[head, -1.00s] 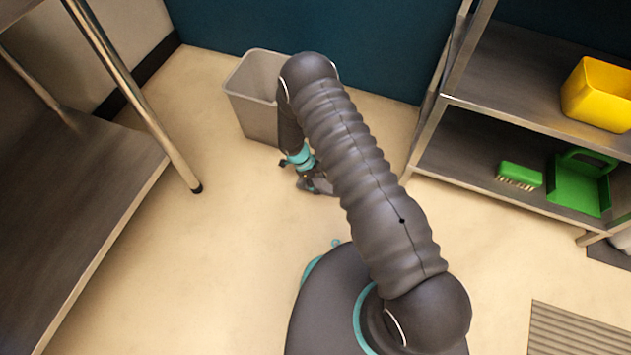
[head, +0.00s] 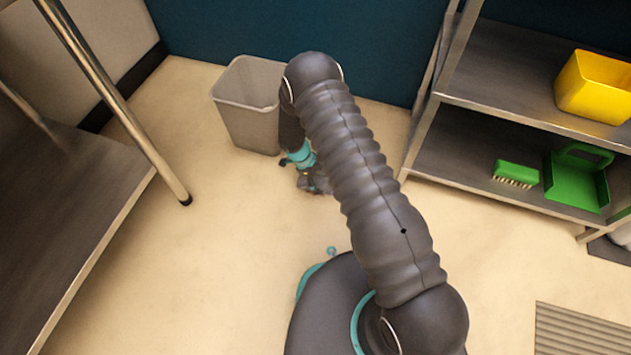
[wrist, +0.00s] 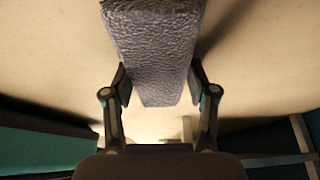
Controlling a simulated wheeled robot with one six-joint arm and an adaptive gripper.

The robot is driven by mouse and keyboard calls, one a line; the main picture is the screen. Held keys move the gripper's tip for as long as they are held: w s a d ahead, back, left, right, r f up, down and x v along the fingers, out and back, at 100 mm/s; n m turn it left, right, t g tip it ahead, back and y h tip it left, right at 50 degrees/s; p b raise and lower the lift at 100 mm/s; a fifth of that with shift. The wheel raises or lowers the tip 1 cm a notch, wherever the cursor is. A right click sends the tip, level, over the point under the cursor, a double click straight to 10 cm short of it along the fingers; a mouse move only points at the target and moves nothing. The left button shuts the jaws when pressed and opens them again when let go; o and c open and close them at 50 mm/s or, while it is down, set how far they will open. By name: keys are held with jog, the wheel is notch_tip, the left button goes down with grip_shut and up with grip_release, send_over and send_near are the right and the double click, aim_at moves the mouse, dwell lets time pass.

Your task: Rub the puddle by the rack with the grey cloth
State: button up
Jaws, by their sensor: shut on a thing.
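My gripper (head: 312,185) points down at the floor, between the bin and the rack in the head view, partly covered by my arm. In the wrist view my gripper (wrist: 160,88) is shut on the grey cloth (wrist: 152,45), a thick textured block between the two fingers. In the head view only a small, unclear bit of the cloth shows by the fingers. The metal rack (head: 424,140) stands at the right. I cannot make out the puddle in either view; my arm hides part of the floor in front of the rack.
A grey bin (head: 245,125) stands against the blue wall, just behind my gripper. The rack holds a yellow tub (head: 590,95), a green brush (head: 516,173) and a green dustpan (head: 577,185). A metal table (head: 75,200) is at left. Floor (head: 215,245) between is clear.

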aim_at(318, 197)
jog(key=shift+s+a+f+b, duration=0.1)
jog(key=shift+s+a+b, duration=0.1)
jog(key=shift+s, duration=0.5)
jog(key=shift+s+a+f+b, duration=0.1)
jog(key=shift+s+a+b, duration=0.1)
jog(key=shift+s, duration=0.45)
jog(key=shift+s+a+f+b, duration=0.1)
jog(key=shift+s+a+b, duration=0.1)
jog(key=shift+s, duration=0.5)
jog(key=shift+w+r+p, duration=0.1)
jog(key=shift+r+p, duration=0.95)
jog(key=shift+r, duration=2.1)
jog(key=shift+r+p, duration=0.45)
jog(key=shift+r, duration=1.05)
